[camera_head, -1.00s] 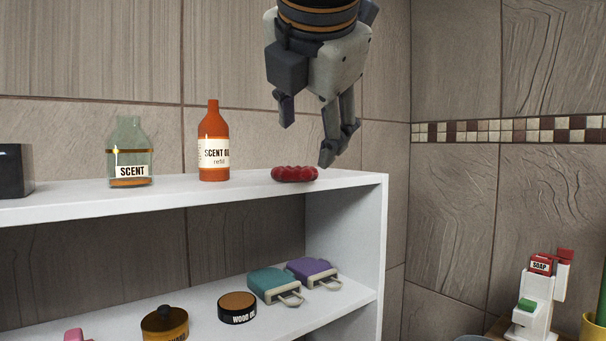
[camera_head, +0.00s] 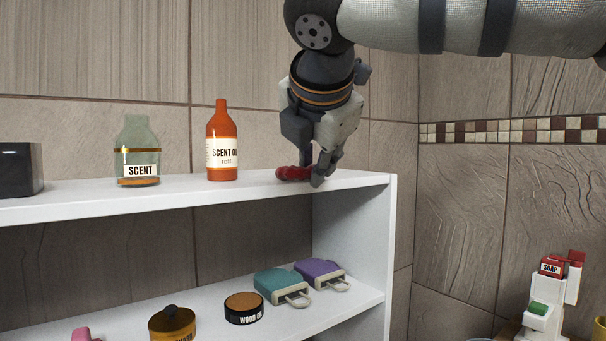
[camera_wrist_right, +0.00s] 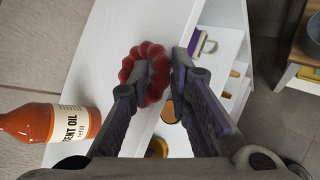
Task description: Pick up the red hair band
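The red hair band (camera_head: 293,174), a beaded-looking ring, lies on the white shelf's top board near its right end. My right gripper (camera_head: 313,178) is down at it, pointing downward. In the right wrist view the hair band (camera_wrist_right: 128,68) shows between and around the fingertips of my right gripper (camera_wrist_right: 163,72). One finger reaches into the ring's opening, the other is along its outer right side. The fingers are close together with the band's side between them, so they look shut on it. The band still appears to rest on the board. My left gripper is not in view.
An orange scent oil bottle (camera_head: 222,144) and a green glass scent bottle (camera_head: 138,155) stand left of the band. A dark box (camera_head: 18,170) is at the far left. The lower shelf holds teal (camera_head: 281,286) and purple (camera_head: 319,272) items and jars. A tiled wall is behind.

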